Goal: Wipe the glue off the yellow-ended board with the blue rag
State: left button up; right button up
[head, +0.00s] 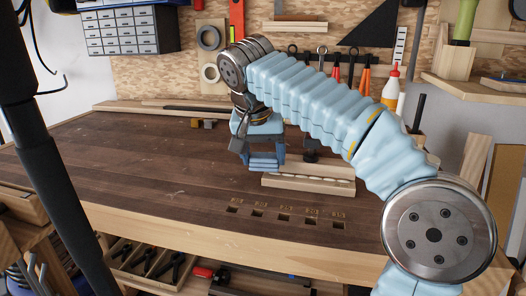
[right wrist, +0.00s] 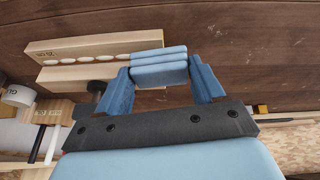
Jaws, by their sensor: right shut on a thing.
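My right gripper (head: 264,163) is shut on the folded blue rag (right wrist: 159,68), which shows between its two blue fingers in the right wrist view. In the head view the rag is hard to tell from the blue fingers. A pale wooden board (head: 308,184) lies on the bench, and a row of white glue beads (right wrist: 95,60) runs along it. The rag is at one end of the bead row and covers part of the board there; whether it presses on the wood I cannot tell. No yellow end shows on the board. My left gripper is out of view.
A white glue bottle (head: 391,88) with a red tip stands behind the board at the right. Small blocks (head: 202,124) lie at the back of the workbench (head: 130,160). Several labelled square holes (head: 285,222) line the front. The bench's left side is clear.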

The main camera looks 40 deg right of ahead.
jog(key=shift+f+b, duration=0.8)
jog(key=shift+f, duration=0.2)
dwell(0.4)
